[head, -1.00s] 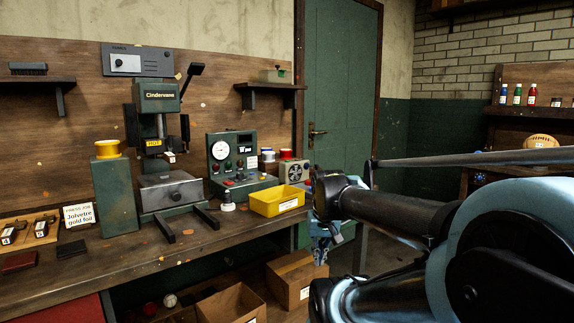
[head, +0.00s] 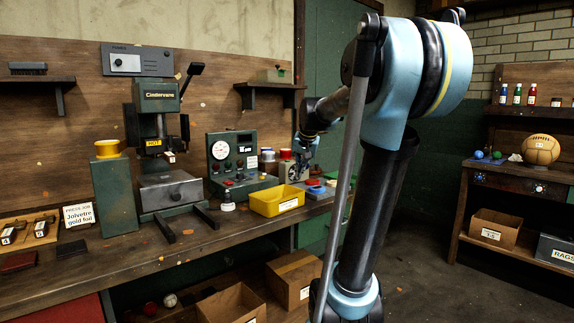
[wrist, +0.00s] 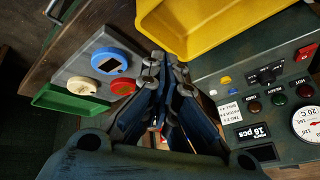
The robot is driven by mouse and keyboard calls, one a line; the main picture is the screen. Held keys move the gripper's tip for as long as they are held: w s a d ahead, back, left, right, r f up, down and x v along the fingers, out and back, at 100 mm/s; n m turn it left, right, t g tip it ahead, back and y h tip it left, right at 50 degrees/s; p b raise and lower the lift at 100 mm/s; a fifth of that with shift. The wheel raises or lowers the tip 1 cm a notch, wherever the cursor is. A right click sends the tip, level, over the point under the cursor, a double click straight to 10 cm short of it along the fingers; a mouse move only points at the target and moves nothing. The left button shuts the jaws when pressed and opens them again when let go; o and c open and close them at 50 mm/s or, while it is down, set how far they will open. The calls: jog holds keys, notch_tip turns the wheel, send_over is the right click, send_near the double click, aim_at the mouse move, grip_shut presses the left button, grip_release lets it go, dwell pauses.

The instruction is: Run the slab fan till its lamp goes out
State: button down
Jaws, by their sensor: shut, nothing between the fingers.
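The fan (head: 293,173) is a small grey-green box with a round grille at the right end of the bench, beside the press console. It is partly covered by my gripper (head: 302,160) in the head view. My gripper is shut and empty, with its fingers together in the wrist view (wrist: 165,72). I cannot tell whether it touches the fan. I cannot make out the fan's switch or its lamp. The console (head: 233,160) has a dial, a counter and small lamps; its panel also shows in the wrist view (wrist: 270,115).
A yellow bin (head: 277,203) stands in front of the console. A grey slab (wrist: 72,72) with white, blue and red round pieces lies near my gripper. The press (head: 160,150) stands left. A ball (head: 540,150) sits on the far right bench.

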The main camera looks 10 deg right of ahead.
jog(key=w+r+m+t, duration=0.1)
jog(key=w+r, duration=0.2)
jog(key=w, duration=0.7)
jog(key=w+r+m+t, duration=0.1)
jog(key=w+r, duration=0.2)
jog(key=w, duration=0.7)
jog(key=w+r+m+t, duration=0.1)
jog(key=w+r, duration=0.3)
jog(key=w, duration=0.6)
jog(key=shift+a+m, duration=0.2)
jog(key=shift+m, duration=0.1)
jog(key=shift+f, duration=4.35)
jog(key=shift+s+f, duration=0.1)
jog(key=shift+f, duration=0.65)
jog(key=shift+r, duration=0.85)
jog(key=shift+r, duration=0.1)
jog(key=shift+r, duration=2.45)
